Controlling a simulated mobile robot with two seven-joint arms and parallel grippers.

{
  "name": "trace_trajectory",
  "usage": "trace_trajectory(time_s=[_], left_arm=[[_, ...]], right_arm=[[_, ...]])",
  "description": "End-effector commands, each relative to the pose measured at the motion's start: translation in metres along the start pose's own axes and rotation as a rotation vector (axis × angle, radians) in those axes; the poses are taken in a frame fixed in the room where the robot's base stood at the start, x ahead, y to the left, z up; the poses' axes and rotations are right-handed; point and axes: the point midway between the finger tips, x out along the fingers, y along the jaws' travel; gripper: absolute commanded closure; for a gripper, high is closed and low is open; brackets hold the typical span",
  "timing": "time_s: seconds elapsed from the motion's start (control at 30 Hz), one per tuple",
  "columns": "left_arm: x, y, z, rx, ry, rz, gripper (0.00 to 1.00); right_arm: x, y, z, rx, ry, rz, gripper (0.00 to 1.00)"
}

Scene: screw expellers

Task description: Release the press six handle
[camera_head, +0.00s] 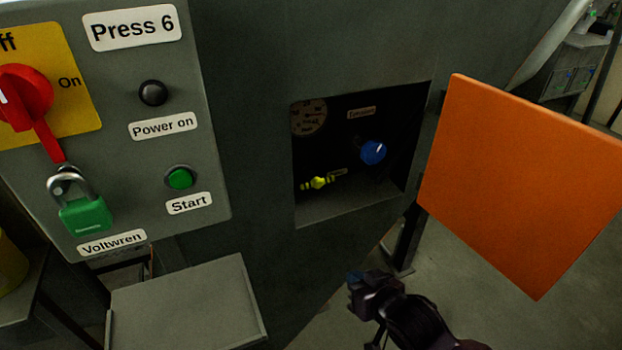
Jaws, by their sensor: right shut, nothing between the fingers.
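The grey Press 6 control box (190,95) fills the left side. Its red rotary handle (28,100) sits on a yellow plate (75,55) between the "Off" and "On" marks, its arm pointing down and right. A green padlock (86,213) hangs by its shackle at the handle's lower end. The orange door (520,180) stands swung open at the right. My right gripper (358,290) is at the lower middle, shut and empty, below the open recess and apart from the door and the control box. My left gripper is not in view.
The open recess (345,208) holds a round gauge (309,117), a blue knob (373,152) and a yellow valve (318,183). The box has a black lamp (153,93) and green start button (180,178). A grey shelf (185,305) juts out below. Floor shows at lower right.

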Motion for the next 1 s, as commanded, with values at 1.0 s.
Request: trace_trajectory(time_s=[1.0], left_arm=[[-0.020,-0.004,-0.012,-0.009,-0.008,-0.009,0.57]], right_arm=[[0.035,-0.037,-0.218,-0.166,-0.050,0.093,1.00]])
